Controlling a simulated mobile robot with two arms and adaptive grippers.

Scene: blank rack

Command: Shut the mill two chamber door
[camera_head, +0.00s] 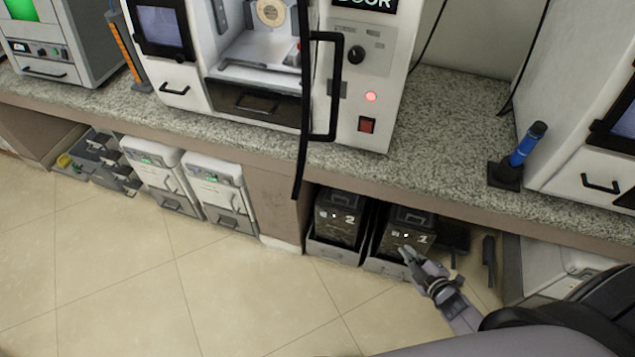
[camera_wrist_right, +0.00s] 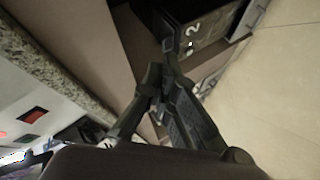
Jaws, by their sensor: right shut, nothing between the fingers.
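A white milling machine (camera_head: 379,95) stands on the counter in the middle of the head view; I take it as mill two, though no number on it is readable. Its chamber (camera_head: 262,50) is exposed. The chamber door (camera_head: 302,150) stands open, seen nearly edge-on, swung out past the counter's front edge. Its black handle (camera_head: 338,90) faces right. My right gripper (camera_head: 408,256) is shut and empty, low in front of the under-counter bins, below and right of the door, not touching it. It also shows in the right wrist view (camera_wrist_right: 163,72). My left gripper is out of view.
Dark bins marked 2 (camera_head: 407,238) sit under the speckled counter (camera_head: 455,125), close to my right gripper. Another machine (camera_head: 590,175) stands far right. The tiled floor (camera_head: 220,290) in front is clear.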

